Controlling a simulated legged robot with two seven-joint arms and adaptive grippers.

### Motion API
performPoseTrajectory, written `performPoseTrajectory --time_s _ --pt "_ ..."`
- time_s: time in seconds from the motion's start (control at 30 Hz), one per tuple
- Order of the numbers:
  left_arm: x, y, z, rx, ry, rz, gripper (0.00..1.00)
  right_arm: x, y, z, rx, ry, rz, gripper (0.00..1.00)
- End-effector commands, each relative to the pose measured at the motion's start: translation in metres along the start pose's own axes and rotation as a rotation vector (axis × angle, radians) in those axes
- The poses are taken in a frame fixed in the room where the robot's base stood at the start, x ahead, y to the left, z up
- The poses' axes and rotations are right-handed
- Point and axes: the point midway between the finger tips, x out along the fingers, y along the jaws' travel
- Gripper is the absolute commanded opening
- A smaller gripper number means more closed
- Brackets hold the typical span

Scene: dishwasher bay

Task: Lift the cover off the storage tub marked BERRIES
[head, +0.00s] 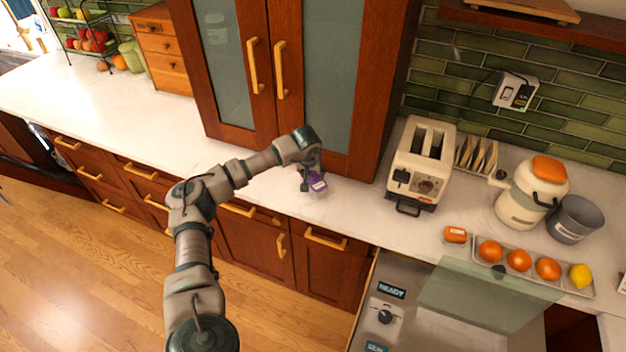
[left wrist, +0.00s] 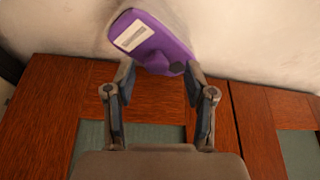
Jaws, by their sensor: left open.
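A small purple tub (head: 318,183) with a pale label stands on the white counter, in front of the tall wooden cabinet. In the left wrist view its purple top (left wrist: 150,42) shows a white label and a dark raised part; the lettering is too small to read. My left gripper (head: 308,182) is open, right at the purple tub and partly in front of it. In the left wrist view the two fingertips (left wrist: 158,72) are apart, near the lower edge of the purple top, and I cannot tell whether they touch it. My right gripper is not in view.
The tall cabinet (head: 324,70) rises close behind the tub. A toaster (head: 420,165) stands to the right, with a small orange tub (head: 455,234), a tray of fruit (head: 507,272) and a cream canister (head: 520,203).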

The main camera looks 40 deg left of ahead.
Motion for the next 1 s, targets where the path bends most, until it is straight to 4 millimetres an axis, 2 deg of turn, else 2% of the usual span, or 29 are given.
performPoseTrajectory --time_s 0.1,0.33,0.37,0.57,1.0 --pt "0.0120 0.0008 0.0005 0.001 -0.001 0.000 0.55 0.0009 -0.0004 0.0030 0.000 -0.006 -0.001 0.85" --pt "0.0121 0.0042 0.0016 0.003 0.001 -0.002 0.55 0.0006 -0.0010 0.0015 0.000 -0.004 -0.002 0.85" --pt "0.0121 0.0043 0.0016 0.003 0.001 -0.002 0.52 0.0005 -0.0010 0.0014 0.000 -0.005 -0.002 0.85" --pt "0.0132 0.0022 0.0009 0.002 0.000 0.000 0.02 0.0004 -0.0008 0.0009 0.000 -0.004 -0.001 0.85" --pt "0.0100 0.0006 -0.0014 0.001 -0.001 0.000 0.01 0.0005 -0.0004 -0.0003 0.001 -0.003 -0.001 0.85"
